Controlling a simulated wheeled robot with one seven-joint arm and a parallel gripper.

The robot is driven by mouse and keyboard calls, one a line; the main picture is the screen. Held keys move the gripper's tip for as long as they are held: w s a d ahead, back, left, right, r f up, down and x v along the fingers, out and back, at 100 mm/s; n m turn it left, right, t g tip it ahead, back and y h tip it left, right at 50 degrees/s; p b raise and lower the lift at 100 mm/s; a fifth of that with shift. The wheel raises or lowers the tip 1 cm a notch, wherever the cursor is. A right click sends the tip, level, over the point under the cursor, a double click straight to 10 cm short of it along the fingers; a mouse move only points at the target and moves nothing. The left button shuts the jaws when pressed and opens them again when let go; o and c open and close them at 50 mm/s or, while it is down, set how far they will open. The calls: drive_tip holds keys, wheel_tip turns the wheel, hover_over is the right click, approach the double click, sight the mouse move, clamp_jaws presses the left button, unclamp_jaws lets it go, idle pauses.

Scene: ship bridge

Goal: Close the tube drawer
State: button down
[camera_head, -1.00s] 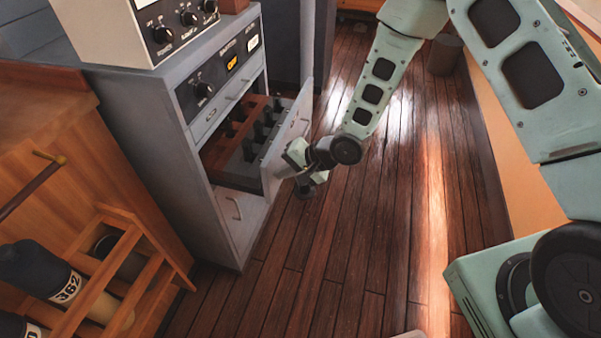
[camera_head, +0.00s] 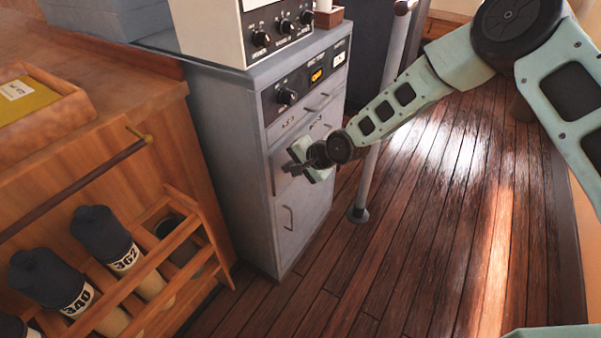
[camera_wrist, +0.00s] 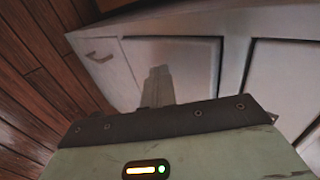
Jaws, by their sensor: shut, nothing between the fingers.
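The tube drawer (camera_head: 283,184) is in the grey cabinet (camera_head: 238,150), below the black control panel and a narrow drawer. Its front looks flush or nearly flush with the cabinet, and its inside is hidden. My gripper (camera_head: 291,168) is shut and empty, with its fingertips at the drawer's front, covering part of it. In the wrist view the fingers (camera_wrist: 158,84) point at the drawer's panel (camera_wrist: 190,62); I cannot tell whether they touch it.
A door with a handle (camera_head: 289,217) is below the drawer. A grey pole (camera_head: 377,150) stands right of the cabinet, behind my forearm. A wooden rack (camera_head: 180,262) with dark-capped tubes (camera_head: 103,235) is at the left. The plank floor (camera_head: 420,240) at the right is clear.

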drive_tip(key=shift+w+a, duration=0.35)
drive_tip(key=shift+a, duration=0.3)
drive_tip(key=shift+a+r, duration=0.15)
